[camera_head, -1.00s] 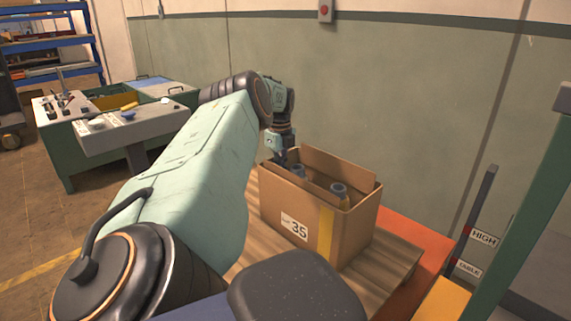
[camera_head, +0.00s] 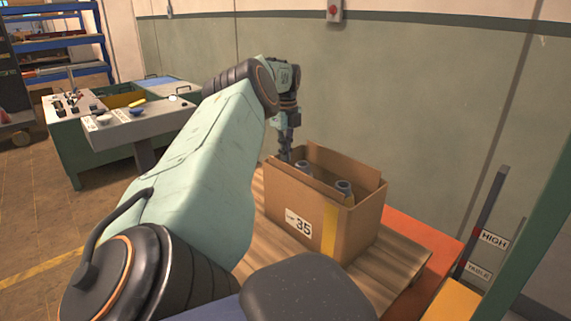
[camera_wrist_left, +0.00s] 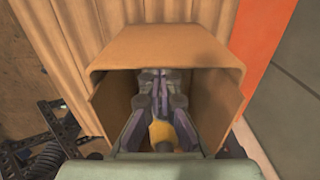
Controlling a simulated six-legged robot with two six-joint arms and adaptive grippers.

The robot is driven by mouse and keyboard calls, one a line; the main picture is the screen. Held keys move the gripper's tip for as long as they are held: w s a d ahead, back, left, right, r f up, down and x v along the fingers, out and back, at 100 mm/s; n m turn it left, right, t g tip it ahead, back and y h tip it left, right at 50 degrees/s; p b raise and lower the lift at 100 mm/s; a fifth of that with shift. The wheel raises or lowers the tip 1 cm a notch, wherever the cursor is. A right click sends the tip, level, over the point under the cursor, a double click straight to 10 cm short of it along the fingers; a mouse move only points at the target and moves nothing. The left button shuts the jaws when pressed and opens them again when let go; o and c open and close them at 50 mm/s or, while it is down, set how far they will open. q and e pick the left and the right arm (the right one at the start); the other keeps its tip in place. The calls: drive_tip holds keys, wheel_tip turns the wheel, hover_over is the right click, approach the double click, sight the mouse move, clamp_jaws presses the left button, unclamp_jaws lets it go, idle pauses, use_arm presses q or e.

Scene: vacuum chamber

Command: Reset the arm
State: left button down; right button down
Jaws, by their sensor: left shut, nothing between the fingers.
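My left arm reaches from the lower left to the cardboard box in the head view. My left gripper (camera_head: 285,153) points down at the box's far left corner. In the left wrist view my left gripper (camera_wrist_left: 152,80) is shut, with nothing between its fingers, over the open box (camera_wrist_left: 165,48). The cardboard box (camera_head: 300,205) is marked 35 and stands open on a wooden pallet (camera_head: 275,250). Two grey-topped bottles (camera_head: 343,187) show inside it. A yellowish thing (camera_wrist_left: 162,132) shows below the fingers in the wrist view. My right gripper is not in view.
A green-grey wall (camera_head: 420,100) stands close behind the box. A green workbench (camera_head: 65,150) with a control panel is at the left. Posts with HIGH and TABLE signs (camera_head: 492,240) stand at the right, by an orange surface (camera_head: 430,235).

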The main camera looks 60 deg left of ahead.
use_arm(q)
wheel_tip(320, 180, up, 7)
idle(0.3)
drive_tip(key=shift+d+f, duration=0.1)
